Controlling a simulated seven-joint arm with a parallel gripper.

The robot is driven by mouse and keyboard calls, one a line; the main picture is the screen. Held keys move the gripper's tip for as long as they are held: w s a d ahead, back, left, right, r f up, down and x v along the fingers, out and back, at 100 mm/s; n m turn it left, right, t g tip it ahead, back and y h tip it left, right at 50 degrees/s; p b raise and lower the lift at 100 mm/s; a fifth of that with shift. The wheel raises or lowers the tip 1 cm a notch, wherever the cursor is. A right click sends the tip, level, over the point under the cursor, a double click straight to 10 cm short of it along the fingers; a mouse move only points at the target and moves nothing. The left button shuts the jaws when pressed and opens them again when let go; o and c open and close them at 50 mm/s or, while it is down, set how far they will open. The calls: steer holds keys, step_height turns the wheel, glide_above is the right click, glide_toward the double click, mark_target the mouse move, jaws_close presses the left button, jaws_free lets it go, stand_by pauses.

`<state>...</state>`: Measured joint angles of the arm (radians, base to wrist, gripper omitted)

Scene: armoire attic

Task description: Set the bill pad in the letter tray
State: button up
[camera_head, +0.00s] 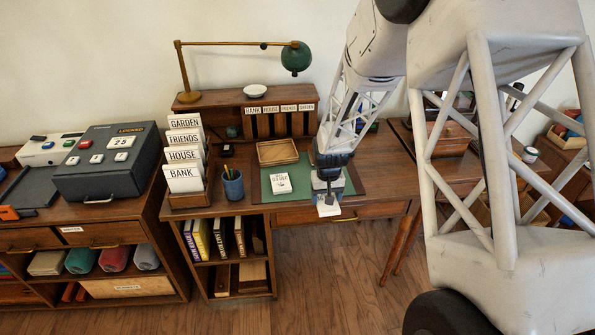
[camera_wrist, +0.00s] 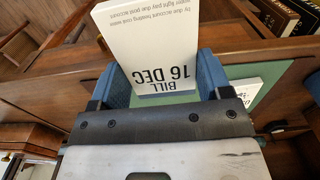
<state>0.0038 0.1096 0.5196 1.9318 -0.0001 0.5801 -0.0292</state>
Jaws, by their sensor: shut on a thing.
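The bill pad (camera_wrist: 150,40) is a white block printed "BILL 16 DEC", held between the blue finger pads of my gripper (camera_wrist: 164,82). In the head view my gripper (camera_head: 328,188) points down over the front edge of the desk, and the white bill pad (camera_head: 328,210) shows at its tips. It appears raised above the desk, clear of the surface. The letter tray, a shallow light-wood tray (camera_head: 278,153), lies empty at the back of the desk, behind and left of my gripper.
A second white pad (camera_head: 280,183) lies on the green desk mat (camera_head: 305,172) in front of the tray. A blue pencil cup (camera_head: 233,187) and a labelled card rack (camera_head: 186,198) stand left. A pigeonhole shelf (camera_head: 248,98) with a green lamp (camera_head: 295,58) stands behind.

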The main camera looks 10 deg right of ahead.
steer(key=w+a+n, duration=0.1)
steer(key=w+a, duration=0.2)
steer(key=w, duration=0.3)
steer(key=w+a+n, duration=0.2)
steer(key=w+a, duration=0.2)
steer(key=w, duration=0.1)
steer(key=w+a+n, duration=0.2)
steer(key=w+a, duration=0.2)
steer(key=w, duration=0.2)
steer(key=shift+w+r, duration=0.35)
steer(key=shift+w+a, duration=0.55)
steer(key=shift+w, duration=0.05)
glide_above(276, 153)
steer(key=shift+f, duration=0.75)
steer(key=shift+f, duration=1.75)
steer(key=shift+f, duration=0.15)
